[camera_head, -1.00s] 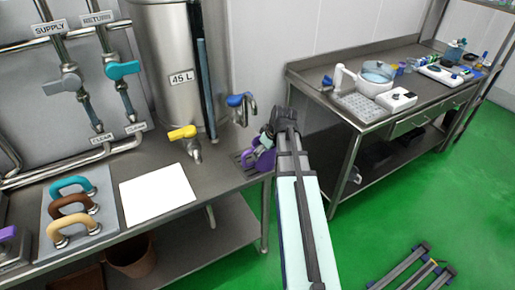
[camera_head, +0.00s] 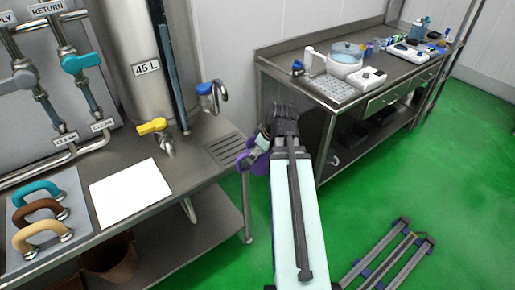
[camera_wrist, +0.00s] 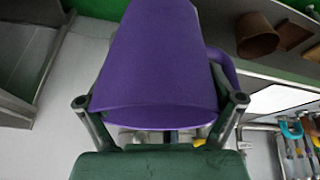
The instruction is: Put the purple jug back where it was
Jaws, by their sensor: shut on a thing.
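The purple jug (camera_wrist: 158,60) fills the middle of the wrist view between my two fingers, with its handle on the right. In the head view only a little purple of the jug (camera_head: 243,160) shows, beside and behind my gripper (camera_head: 258,150), at the right end of the steel counter (camera_head: 215,190). My gripper (camera_wrist: 160,112) is shut on the jug. The jug appears to be held clear of the counter's right edge. My arm hides most of it in the head view.
A drain grate (camera_head: 226,148) lies at the counter's right end under a blue-handled tap (camera_head: 210,92). A white sheet (camera_head: 130,192) lies on the counter. A second steel table (camera_head: 300,75) with lab items stands at the back right, across a gap of green floor (camera_head: 390,190).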

